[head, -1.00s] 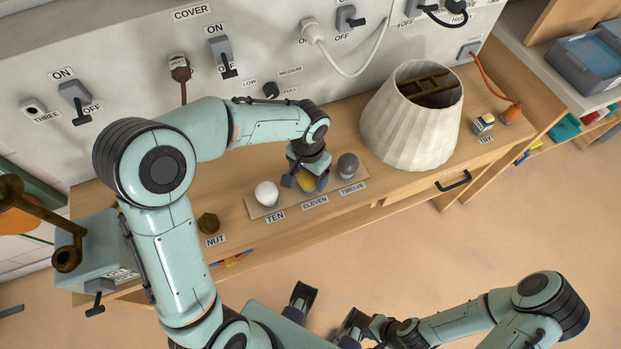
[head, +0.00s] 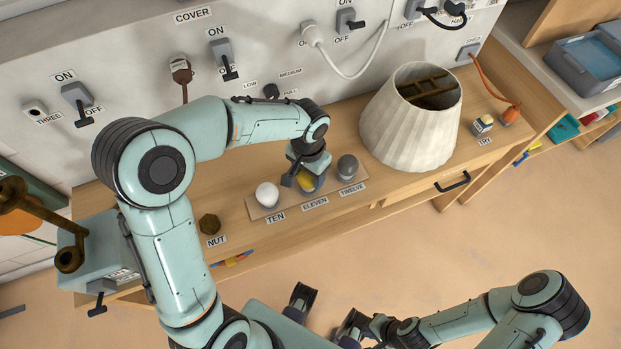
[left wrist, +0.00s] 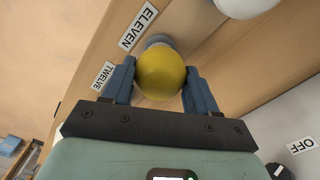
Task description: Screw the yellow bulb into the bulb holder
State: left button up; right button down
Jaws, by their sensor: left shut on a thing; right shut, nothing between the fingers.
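The yellow bulb (head: 306,183) stands at the ELEVEN label on a thin wooden board (head: 256,209). My left gripper (head: 306,172) comes down over it from above and is shut on it. In the left wrist view the bulb's round yellow glass (left wrist: 160,74) sits between the two blue-grey fingers, with its grey lower part touching or close to the board. A white bulb (head: 267,194) and a dark grey bulb (head: 347,165) stand on either side. My right gripper (head: 350,325) is shut and empty, low in front of the bench.
A large pale lampshade (head: 410,125) stands on the bench to the right. A brown nut (head: 209,223) lies left of the board. Switches and cables line the wall behind.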

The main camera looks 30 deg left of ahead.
pick_arm(q)
jog(key=shift+r, duration=0.25)
jog(key=shift+r+p, duration=0.9)
jog(key=shift+r, duration=0.15)
